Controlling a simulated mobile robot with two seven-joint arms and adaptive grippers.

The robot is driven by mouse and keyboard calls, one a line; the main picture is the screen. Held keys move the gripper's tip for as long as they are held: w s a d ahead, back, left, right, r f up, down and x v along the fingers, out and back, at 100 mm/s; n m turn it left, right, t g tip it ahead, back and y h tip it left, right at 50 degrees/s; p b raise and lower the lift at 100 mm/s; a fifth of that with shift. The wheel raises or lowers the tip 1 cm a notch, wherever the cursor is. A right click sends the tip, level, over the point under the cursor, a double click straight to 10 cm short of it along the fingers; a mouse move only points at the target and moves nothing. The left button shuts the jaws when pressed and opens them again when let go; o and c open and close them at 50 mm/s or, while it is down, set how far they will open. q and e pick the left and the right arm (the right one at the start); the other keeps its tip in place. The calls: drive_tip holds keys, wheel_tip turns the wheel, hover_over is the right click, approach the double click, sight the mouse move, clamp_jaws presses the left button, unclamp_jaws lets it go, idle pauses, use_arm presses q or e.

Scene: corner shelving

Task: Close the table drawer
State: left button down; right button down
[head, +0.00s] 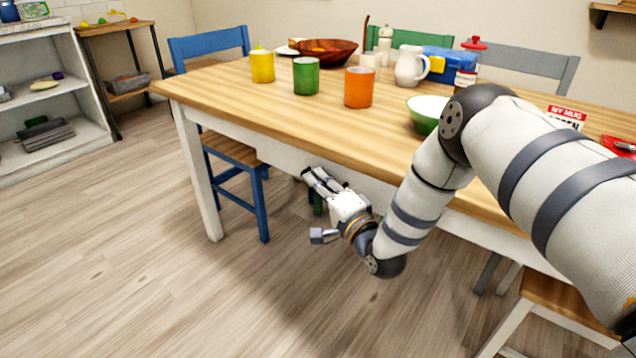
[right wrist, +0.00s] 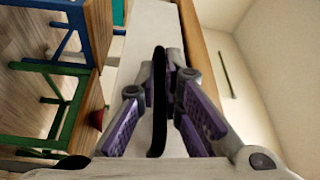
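The table drawer lies along the white apron under the wooden tabletop. In the head view my right arm and gripper (head: 315,176) cover part of this side, and I cannot make out how far the drawer stands out. In the right wrist view a long black bar (right wrist: 158,105), which looks like the drawer handle, runs along the white front. My right gripper (right wrist: 161,68) has its fingers partly apart, one on each side of the bar in the picture. I cannot tell whether they touch it. My left gripper is not in view.
The table (head: 200,92) holds a yellow cup (head: 262,66), a green cup (head: 306,76), an orange cup (head: 359,87), a green bowl (head: 427,112) and a white pitcher (head: 410,66). A blue chair (head: 262,205) stands at the table's left end. Floor at the front left is clear.

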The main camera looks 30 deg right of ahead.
sight(332, 173)
drive_tip(key=d, duration=0.1)
drive_tip(key=w+d, duration=0.1)
drive_tip(key=d+b, duration=0.1)
drive_tip(key=d, duration=0.1)
drive_tip(key=shift+w, duration=0.3)
drive_tip(key=shift+w+d+r, duration=0.1)
drive_tip(key=shift+d, duration=0.15)
drive_tip(key=c, duration=1.7)
unclamp_jaws()
drive_tip(key=shift+d, duration=0.1)
drive_tip(key=s, duration=0.8)
drive_tip(key=s+f, duration=0.1)
drive_tip(key=s, duration=0.3)
